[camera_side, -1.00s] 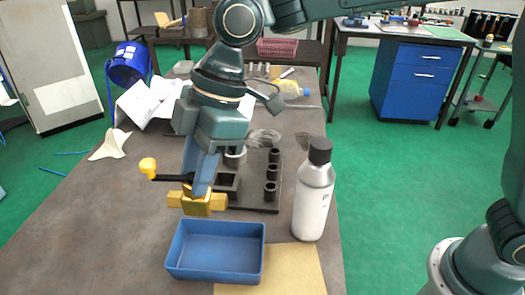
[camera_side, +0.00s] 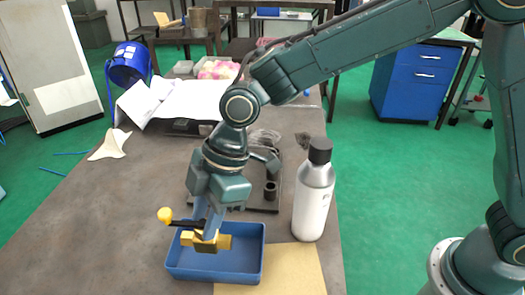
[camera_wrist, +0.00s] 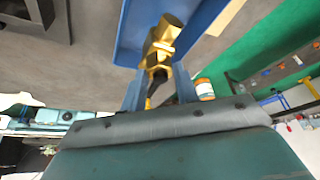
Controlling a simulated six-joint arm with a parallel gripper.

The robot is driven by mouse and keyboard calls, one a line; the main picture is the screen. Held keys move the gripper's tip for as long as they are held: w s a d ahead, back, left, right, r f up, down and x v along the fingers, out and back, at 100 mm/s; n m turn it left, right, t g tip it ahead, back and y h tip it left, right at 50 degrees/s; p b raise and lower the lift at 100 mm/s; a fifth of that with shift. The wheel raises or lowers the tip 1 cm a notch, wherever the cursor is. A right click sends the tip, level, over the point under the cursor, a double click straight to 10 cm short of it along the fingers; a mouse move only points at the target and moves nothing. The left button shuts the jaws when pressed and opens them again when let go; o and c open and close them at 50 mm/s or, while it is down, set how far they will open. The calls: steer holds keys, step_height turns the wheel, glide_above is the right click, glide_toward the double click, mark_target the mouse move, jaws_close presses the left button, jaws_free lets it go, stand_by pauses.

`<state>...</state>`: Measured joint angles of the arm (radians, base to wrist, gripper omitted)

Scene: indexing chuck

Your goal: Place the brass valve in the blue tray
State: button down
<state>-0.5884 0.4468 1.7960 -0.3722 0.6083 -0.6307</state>
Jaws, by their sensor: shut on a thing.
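The brass valve (camera_side: 222,242), with a dark lever ending in a yellow knob (camera_side: 165,215), is held in my gripper (camera_side: 211,232). The valve also shows in the wrist view (camera_wrist: 162,42), between my fingers. The blue tray (camera_side: 190,270) stands on the table below it. In the side view the valve is over the tray opening, near its back wall. I cannot tell whether it touches the tray floor. In the wrist view the tray wall (camera_wrist: 128,35) shows beside the valve.
A white bottle with a black cap (camera_side: 314,195) stands right of the tray. A dark fixture plate with posts (camera_side: 262,203) lies behind my gripper. A tan sheet (camera_side: 295,268) lies right of the tray.

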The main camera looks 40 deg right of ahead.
steer(key=shift+f, duration=1.65)
steer(key=shift+f, duration=0.15)
steer(key=c, duration=1.1)
jaws_free()
steer(key=shift+o, duration=0.2)
steer(key=v, duration=1.2)
steer(key=shift+r, duration=0.25)
